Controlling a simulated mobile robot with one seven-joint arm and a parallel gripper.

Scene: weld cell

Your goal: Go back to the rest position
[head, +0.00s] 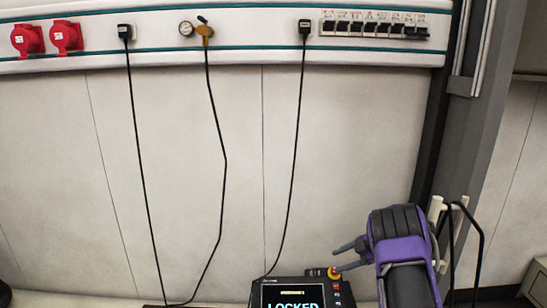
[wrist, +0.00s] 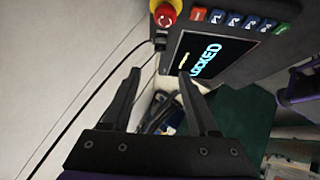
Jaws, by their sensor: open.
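My gripper (head: 337,259) extends from the purple and black arm at the lower right in the head view, its two dark fingers pointing left. In the wrist view my gripper (wrist: 158,74) shows two spread black fingers with nothing between them. A dark control box (head: 258,295) with a lit screen reading "LOCKED" is just below and left of the fingers. It also fills the top of the wrist view (wrist: 262,55). A red stop knob on a yellow base (wrist: 164,14) is on it, beyond the fingertips. Whether the fingers touch the box is unclear.
A wall rail (head: 260,53) carries two red sockets (head: 47,38), a gauge (head: 186,29) and a row of black switches (head: 374,30). Black cables hang down the wall. A grey post (head: 465,130) and a white hook with a cable (head: 437,207) are near my arm.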

